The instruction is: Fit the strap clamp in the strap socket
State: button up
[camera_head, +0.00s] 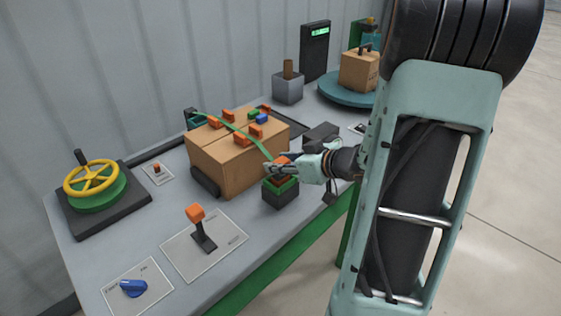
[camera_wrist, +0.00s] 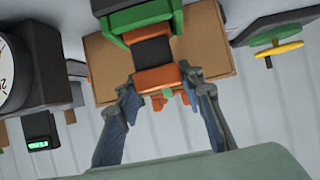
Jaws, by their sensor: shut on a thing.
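The strap clamp, an orange block (camera_wrist: 157,78), sits between the two fingers of my gripper (camera_wrist: 160,95) in the wrist view. My gripper (camera_head: 272,169) is shut on it in the head view, directly above the strap socket, a black block with a green top (camera_head: 281,190). In the wrist view the green frame of the socket (camera_wrist: 135,16) lies right beside the clamp. Whether the clamp is seated in it I cannot tell. A green strap (camera_head: 232,127) runs from a dark holder (camera_head: 192,117) across the cardboard box (camera_head: 232,160) to my gripper.
Orange, green and blue pieces lie on the box. A yellow handwheel (camera_head: 91,185), an orange-topped lever (camera_head: 201,228) and a blue knob (camera_head: 133,288) stand on the grey table. A turntable (camera_head: 345,92) with another box is at the back right.

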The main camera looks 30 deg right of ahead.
jog(key=shift+f, duration=0.2)
jog(key=o, duration=1.3)
